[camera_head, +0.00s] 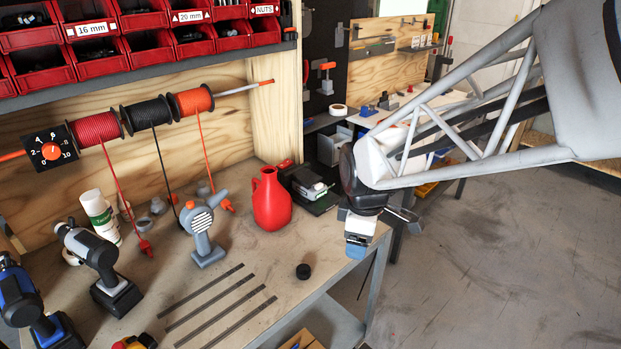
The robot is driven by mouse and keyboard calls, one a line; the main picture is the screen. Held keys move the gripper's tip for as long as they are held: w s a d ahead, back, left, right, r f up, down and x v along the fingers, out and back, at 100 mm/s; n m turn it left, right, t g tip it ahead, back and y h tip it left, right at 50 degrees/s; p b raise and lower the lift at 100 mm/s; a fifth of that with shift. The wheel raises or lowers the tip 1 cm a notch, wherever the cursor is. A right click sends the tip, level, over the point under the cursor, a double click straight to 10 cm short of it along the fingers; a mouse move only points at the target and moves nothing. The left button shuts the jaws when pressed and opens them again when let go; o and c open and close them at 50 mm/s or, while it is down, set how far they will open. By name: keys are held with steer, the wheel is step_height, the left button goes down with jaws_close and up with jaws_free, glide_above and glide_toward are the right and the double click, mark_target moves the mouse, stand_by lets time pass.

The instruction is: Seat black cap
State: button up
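A small round black cap (303,271) lies on the workbench (240,262), near its right front edge, with nothing touching it. My gripper (355,252) hangs over the right edge of the bench, to the right of the cap and apart from it. Its fingers are small and partly hidden, so I cannot tell whether they are open. A red jug (272,203) with a handle and a narrow neck stands upright behind the cap. A white bottle with a green label (99,216) stands at the left back. I cannot tell which thing the cap fits.
Dark metal strips (219,305) lie left of the cap. A grey and white tool (203,235), a drill (95,262) and a blue power tool (30,305) stand further left. A black device (308,187) sits behind the jug. The bench around the cap is clear.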

steer(key=w+a+f+n, duration=0.5)
steer(key=a+f+n, duration=0.1)
steer(key=n+g, duration=0.1)
steer(key=n, duration=0.5)
glide_above(303, 269)
steer(key=f, duration=0.7)
steer(key=shift+s+d, duration=0.2)
steer(key=shift+d, duration=0.05)
steer(key=shift+w+a+f+n, duration=0.2)
steer(key=shift+a+f+n, duration=0.1)
steer(key=shift+a+f, duration=0.1)
steer(key=shift+d+f, duration=0.1)
steer(key=shift+f, duration=1.2)
steer(key=shift+f, duration=0.15)
steer(key=shift+d+f, duration=0.1)
steer(key=shift+f, duration=2.35)
